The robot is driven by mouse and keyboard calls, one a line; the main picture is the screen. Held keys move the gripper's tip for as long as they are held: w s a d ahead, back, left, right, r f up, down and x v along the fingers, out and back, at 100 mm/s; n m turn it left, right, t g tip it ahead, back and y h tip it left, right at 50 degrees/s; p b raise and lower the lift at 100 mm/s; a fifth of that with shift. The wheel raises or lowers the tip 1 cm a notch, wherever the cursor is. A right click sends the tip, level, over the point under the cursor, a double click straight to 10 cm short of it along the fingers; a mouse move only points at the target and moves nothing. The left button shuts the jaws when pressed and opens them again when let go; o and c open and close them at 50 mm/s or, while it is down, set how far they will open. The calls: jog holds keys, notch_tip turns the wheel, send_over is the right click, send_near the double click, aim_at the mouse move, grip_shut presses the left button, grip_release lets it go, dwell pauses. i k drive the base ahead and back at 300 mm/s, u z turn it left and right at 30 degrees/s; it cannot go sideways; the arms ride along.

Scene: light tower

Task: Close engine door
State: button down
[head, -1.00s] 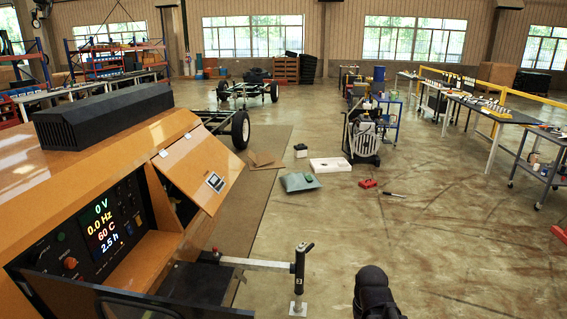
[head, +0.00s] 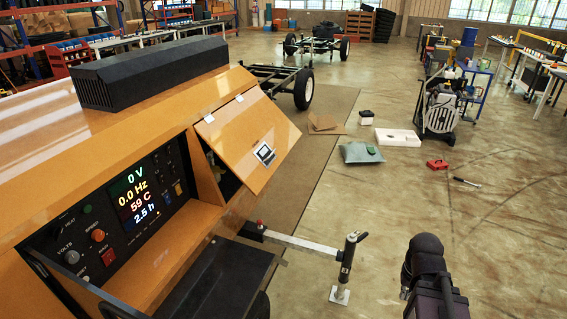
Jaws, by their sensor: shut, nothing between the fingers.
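The engine door (head: 250,145) is an orange panel on the side of the orange light tower body (head: 165,110), left of centre in the head view. It hangs from two pale hinges along its top edge and stands open, its lower edge swung outward. A dark latch with a light frame (head: 264,153) sits near its free edge. A dark gap into the engine bay (head: 222,173) shows at its left side. A black and purple part of my arm is at the bottom right, well apart from the door. My gripper is not visible.
A control panel (head: 132,205) with a lit display is left of the door. A jack post (head: 348,258) on a grey outrigger arm (head: 300,243) stands in front of the tower.

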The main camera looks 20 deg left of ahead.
aim_at(250, 133)
jog(key=i, duration=1.1)
